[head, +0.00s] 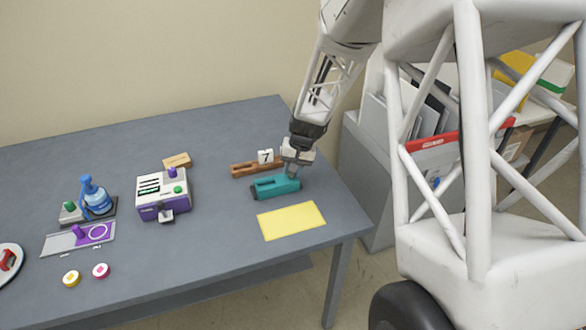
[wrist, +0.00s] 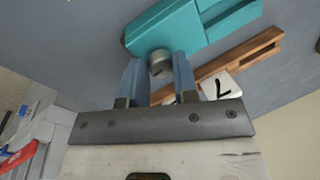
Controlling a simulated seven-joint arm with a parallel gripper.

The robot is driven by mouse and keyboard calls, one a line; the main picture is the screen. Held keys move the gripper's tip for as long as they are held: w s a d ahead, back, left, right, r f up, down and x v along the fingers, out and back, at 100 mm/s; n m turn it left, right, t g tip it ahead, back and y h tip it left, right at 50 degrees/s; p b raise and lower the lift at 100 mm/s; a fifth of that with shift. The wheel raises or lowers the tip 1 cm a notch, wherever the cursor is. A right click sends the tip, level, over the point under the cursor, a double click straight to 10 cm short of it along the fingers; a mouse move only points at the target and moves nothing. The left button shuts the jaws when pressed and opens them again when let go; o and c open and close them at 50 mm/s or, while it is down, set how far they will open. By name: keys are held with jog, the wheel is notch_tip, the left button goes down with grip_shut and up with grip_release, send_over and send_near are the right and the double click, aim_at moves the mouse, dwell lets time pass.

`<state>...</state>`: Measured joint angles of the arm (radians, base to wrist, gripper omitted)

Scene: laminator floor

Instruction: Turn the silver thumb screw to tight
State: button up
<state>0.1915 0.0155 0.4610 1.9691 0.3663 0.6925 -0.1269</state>
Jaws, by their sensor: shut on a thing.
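The silver thumb screw (wrist: 160,64) shows in the wrist view between my gripper's fingers, on the end part of a teal block-shaped device. My gripper (wrist: 159,75) is shut on the screw, with one blue-grey finger on each side of it. In the head view, my gripper (head: 291,174) points down at the teal device (head: 277,188), which lies on the grey table. The screw is hidden there behind the gripper. Any mark for tight or loose cannot be made out.
A wooden rail (head: 243,170) with a white number 7 card (head: 265,156) lies just behind the device. A yellow sheet (head: 291,221) lies in front. A purple-and-white machine (head: 163,196) stands to the left. The table's right edge is near.

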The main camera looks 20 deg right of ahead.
jog(key=o, duration=0.9)
jog(key=shift+r, duration=0.1)
